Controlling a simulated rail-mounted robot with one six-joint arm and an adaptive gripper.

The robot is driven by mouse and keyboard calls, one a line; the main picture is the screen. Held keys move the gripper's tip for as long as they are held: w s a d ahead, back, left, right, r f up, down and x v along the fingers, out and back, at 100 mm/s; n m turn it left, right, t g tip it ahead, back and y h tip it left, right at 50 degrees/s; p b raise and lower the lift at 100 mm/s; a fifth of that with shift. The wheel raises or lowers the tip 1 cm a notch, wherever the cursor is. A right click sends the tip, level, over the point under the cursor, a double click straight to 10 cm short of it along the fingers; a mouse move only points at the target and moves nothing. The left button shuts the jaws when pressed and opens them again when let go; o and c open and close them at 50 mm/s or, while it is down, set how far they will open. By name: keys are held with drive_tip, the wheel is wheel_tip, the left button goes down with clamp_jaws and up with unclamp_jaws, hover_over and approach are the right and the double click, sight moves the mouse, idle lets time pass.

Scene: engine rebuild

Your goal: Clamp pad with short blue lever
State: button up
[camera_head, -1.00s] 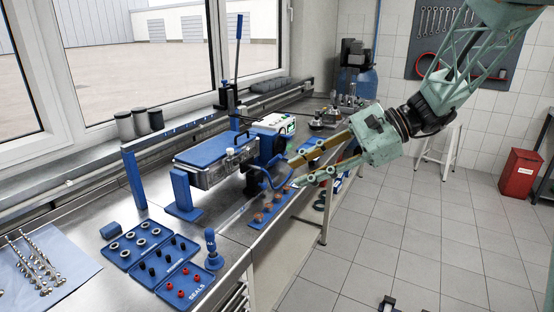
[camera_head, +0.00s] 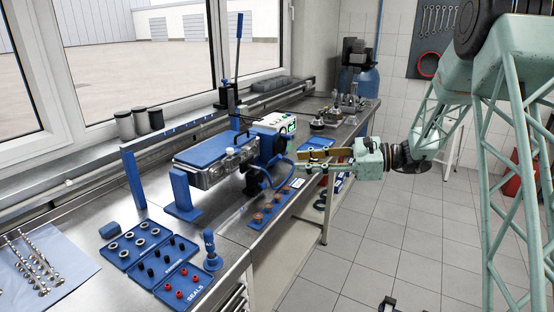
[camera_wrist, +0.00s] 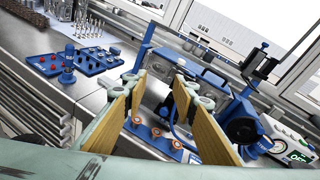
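My gripper (camera_head: 301,161) is open and empty, to the right of the blue fixture (camera_head: 182,192) that holds a metal engine part (camera_head: 205,176). In the wrist view its two yellow-brown fingers (camera_wrist: 157,88) stand wide apart. A thin curved blue bar (camera_head: 262,180) rises at the fixture's right end, left of the fingertips. It also shows between the fingers in the wrist view (camera_wrist: 172,124). I cannot tell for sure whether this is the short blue lever. The clamp pad cannot be made out. A long blue lever (camera_head: 239,42) stands upright behind the fixture.
A blue strip with copper-coloured parts (camera_head: 256,226) lies at the bench edge below the gripper. Blue trays (camera_head: 192,300) of seals and rings and a blue-handled tool (camera_head: 211,252) are in front. A gauge box (camera_head: 285,122) stands behind.

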sight(278, 158)
drive_tip(key=w+d+f+m+t+y, duration=0.1)
drive_tip(key=w+d+f+m+t, duration=0.1)
drive_tip(key=w+f, duration=0.4)
drive_tip(key=w+d+m, duration=0.1)
drive_tip(key=w, duration=0.2)
drive_tip(key=shift+t, duration=0.4)
drive_tip(key=shift+w, duration=0.15)
drive_tip(key=shift+b+x, duration=1.2)
drive_tip(key=shift+x, duration=5.65)
drive_tip(key=shift+r, duration=0.15)
drive_tip(key=shift+c, duration=0.9)
clamp_jaws()
